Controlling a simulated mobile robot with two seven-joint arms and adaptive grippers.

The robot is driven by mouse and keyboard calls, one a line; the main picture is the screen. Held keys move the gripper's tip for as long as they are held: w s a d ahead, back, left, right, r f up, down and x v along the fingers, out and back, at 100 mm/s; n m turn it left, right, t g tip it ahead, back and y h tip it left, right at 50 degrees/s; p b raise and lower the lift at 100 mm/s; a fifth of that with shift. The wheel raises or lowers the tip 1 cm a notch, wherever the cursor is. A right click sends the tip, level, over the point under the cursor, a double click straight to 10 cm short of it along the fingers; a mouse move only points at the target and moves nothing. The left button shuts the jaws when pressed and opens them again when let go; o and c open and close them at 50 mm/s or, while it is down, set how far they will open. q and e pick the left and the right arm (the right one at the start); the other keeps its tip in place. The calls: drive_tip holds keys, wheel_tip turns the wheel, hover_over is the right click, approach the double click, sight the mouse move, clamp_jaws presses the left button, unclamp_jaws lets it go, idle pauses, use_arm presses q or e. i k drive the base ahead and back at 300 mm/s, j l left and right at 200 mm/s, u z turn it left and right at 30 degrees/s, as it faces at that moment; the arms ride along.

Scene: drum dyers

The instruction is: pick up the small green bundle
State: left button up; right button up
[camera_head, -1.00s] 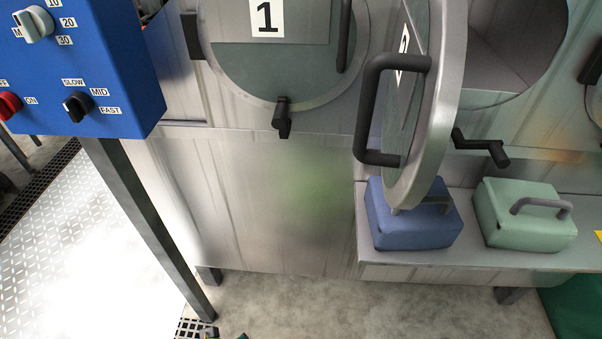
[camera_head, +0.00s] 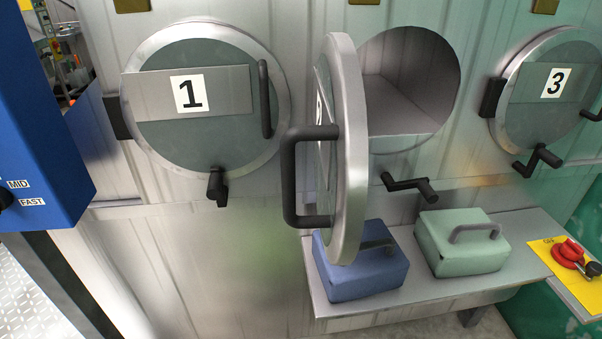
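The small green bundle (camera_head: 462,244) is a pale green block with rounded edges and a grey handle on top. It sits upright on the metal shelf (camera_head: 400,304) below the drums. A blue bundle (camera_head: 362,270) with a dark handle sits to its left on the same shelf, partly hidden behind the open round door. Neither of my grippers is in view.
The door of drum 2 (camera_head: 346,150) stands open and juts out above the blue bundle; the drum opening (camera_head: 410,90) looks empty. Door 1 (camera_head: 206,135) and door 3 (camera_head: 548,110) are shut. A yellow panel (camera_head: 572,284) with a red part is at right. A blue control box (camera_head: 40,130) is at left.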

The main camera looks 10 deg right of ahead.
sight(459, 242)
drive_tip(key=z, duration=1.3)
drive_tip(key=i+l, duration=0.15)
drive_tip(key=l, duration=0.2)
drive_tip(key=i+l+u, duration=0.15)
drive_tip(key=l, duration=0.2)
drive_tip(key=i+l+u, duration=0.1)
drive_tip(key=l, duration=0.3)
drive_tip(key=i+l+u, duration=0.15)
drive_tip(key=l, duration=0.25)
drive_tip(key=i+l+u, duration=0.15)
drive_tip(key=l, duration=0.25)
drive_tip(key=u, duration=0.75)
